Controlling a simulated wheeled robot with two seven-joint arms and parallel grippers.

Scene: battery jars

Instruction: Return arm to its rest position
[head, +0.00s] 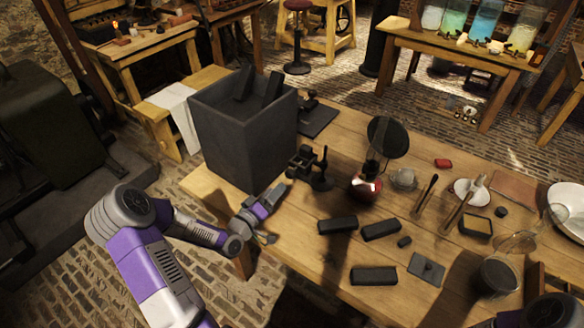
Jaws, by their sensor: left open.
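My left arm (150,265) comes in from the lower left and bends at the elbow. My left gripper (273,198) is open, with nothing seen between its fingers. It is over the left front edge of the wooden table (310,260), just in front of the dark grey box (235,140). Two black bars (272,88) stick up out of the box. Three black blocks (337,225) lie apart on the table to the right of the gripper. Part of my right arm (545,314) shows in the lower right corner; its gripper is out of view.
A black stand (320,172) and a red-based device with a black disc (388,137) stand right of the gripper. Tools, a white bowl (568,208) and glassware crowd the table's right. Glass jars with coloured liquid (486,20) stand on a back table. Brick floor lies left.

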